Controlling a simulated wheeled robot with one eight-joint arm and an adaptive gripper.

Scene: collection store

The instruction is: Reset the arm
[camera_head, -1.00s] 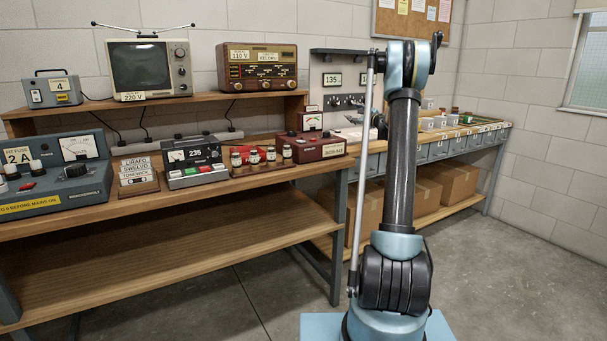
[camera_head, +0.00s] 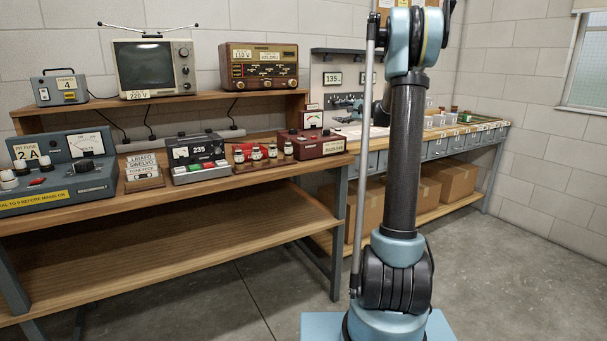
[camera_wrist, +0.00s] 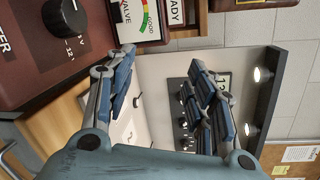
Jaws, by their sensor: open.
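My arm (camera_head: 403,160) stands upright in the head view, its elbow near the top edge. My gripper (camera_wrist: 165,75) shows in the wrist view with its two blue-grey fingers spread and nothing between them. The fingers point toward a pale panel (camera_wrist: 155,85) with dark switch strips and lamps.
A dark red tester (camera_head: 312,145) with a knob shows close by at the wrist view's upper left (camera_wrist: 40,50). A television (camera_head: 152,68), radio (camera_head: 259,68), meter unit (camera_head: 197,157) and grey console (camera_head: 62,175) crowd the left bench. Boxes (camera_head: 455,182) sit under the right bench; the right floor is clear.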

